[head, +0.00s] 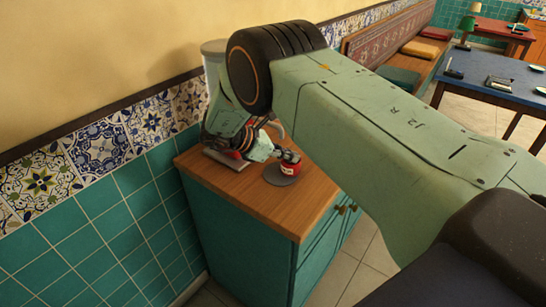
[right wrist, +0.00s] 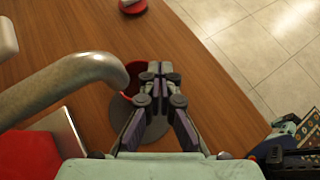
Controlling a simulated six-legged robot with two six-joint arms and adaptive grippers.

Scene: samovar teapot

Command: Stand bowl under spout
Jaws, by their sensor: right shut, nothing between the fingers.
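A small red bowl (head: 288,171) stands on a round grey disc (head: 273,179) on the wooden cabinet top. In the right wrist view, my fingers hide much of the bowl (right wrist: 131,80). A thick, curved grey spout (right wrist: 75,78) comes in from the left there and ends beside the bowl's left side; whether the bowl is fully under it I cannot tell. My right gripper (head: 290,157) is at the bowl in the head view. In the right wrist view the right gripper (right wrist: 157,70) is shut, with nothing between its fingertips. My left gripper is not in view.
The cabinet top (head: 238,188) has bare wood at its front. My right arm hides part of it. A grey metal cylinder (head: 213,47) shows behind the arm. A small red object (right wrist: 132,6) lies farther along the wood. A tiled wall (head: 100,165) borders the left.

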